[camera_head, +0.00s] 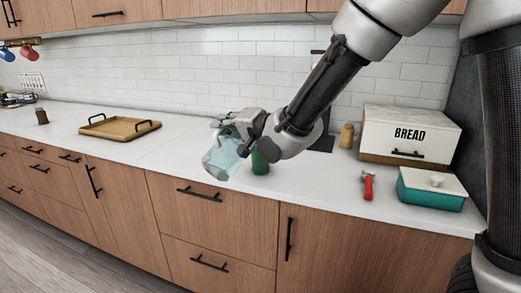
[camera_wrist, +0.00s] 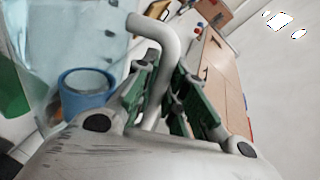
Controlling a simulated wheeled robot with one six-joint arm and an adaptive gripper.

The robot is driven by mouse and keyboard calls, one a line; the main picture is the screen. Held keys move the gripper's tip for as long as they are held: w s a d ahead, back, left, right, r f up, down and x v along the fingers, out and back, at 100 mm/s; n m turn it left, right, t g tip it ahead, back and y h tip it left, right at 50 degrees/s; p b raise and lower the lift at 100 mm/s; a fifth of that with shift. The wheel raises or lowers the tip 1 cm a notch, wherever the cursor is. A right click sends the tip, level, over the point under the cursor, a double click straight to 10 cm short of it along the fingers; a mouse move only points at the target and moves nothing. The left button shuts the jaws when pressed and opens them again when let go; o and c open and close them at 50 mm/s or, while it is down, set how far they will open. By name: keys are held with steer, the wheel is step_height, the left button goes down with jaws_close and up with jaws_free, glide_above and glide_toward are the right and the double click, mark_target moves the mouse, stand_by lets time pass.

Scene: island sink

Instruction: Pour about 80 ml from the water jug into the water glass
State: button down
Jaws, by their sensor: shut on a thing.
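The water jug (camera_head: 221,160) is pale blue and see-through. It is tilted, over the front part of the counter, in the head view. My gripper (camera_head: 236,130) is shut on its handle. In the wrist view the pale curved handle (camera_wrist: 158,40) runs between the green fingers of my gripper (camera_wrist: 166,82), with the clear jug wall (camera_wrist: 65,35) to the left. A blue-rimmed round vessel (camera_wrist: 86,88) shows beside or through the jug wall; I cannot tell if it is the water glass. The water level and any stream cannot be made out.
A green object (camera_head: 261,160) stands close to the right of the jug, partly behind my gripper. A wooden tray (camera_head: 120,136) lies to the left. A bread box (camera_head: 410,130), a teal dish (camera_head: 430,194) and a red-handled item (camera_head: 368,186) are on the right.

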steer(key=shift+w+d+r+m, duration=0.2)
steer(key=shift+w+r+m, duration=0.2)
steer(key=shift+r, duration=0.25)
steer(key=shift+w+d+r+m, duration=0.3)
steer(key=shift+w+d+r, duration=0.15)
steer(key=shift+w, duration=0.1)
steer(key=shift+w+d+r+m, duration=0.3)
steer(key=shift+w+d+r, duration=0.1)
steer(key=shift+w, duration=0.15)
steer(key=shift+g, duration=0.4)
steer(key=shift+s+a+p, duration=0.15)
steer(key=shift+a+p, duration=0.05)
steer(key=shift+p, duration=0.1)
steer(key=shift+s+a+f, duration=0.15)
steer(key=shift+s, duration=0.1)
steer(key=shift+w+d+r+p, duration=0.25)
steer(key=shift+w+r+p, duration=0.1)
steer(key=shift+w+p, duration=0.1)
stand_by(0.6)
